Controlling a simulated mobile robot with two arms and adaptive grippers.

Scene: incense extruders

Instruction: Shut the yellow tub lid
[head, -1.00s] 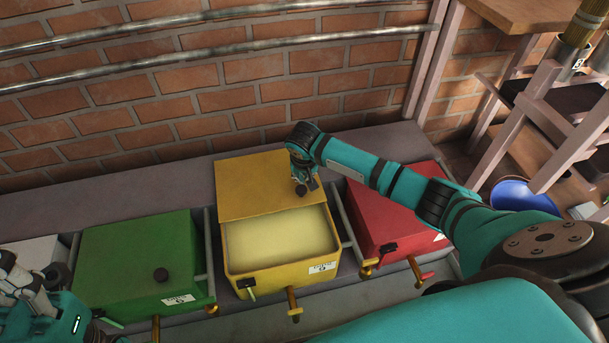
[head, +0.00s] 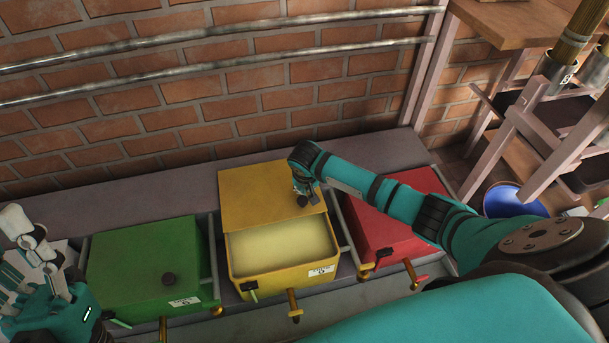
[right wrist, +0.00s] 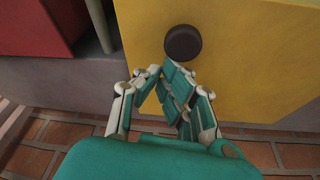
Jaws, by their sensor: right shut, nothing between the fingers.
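The yellow tub (head: 285,285) stands between the green and red ones. Its flat yellow lid (head: 255,197) lies set back, covering the rear part. The front part is open and shows a pale yellow filling (head: 282,243). A dark round knob (head: 303,201) sits near the lid's front right; it also shows in the right wrist view (right wrist: 183,42). My right gripper (right wrist: 158,72) is shut and empty, right beside the knob on the lid's rear side; I cannot tell if they touch. My left gripper (head: 40,245) is at the left edge, away from the yellow tub; its fingertips are unclear.
A closed green tub (head: 135,255) stands left and a red tub (head: 390,235) right, under my right forearm. Metal rails flank the tubs. A brick wall with two pipes (head: 240,65) rises behind. A wooden rack and blue bowl (head: 515,198) are at the right.

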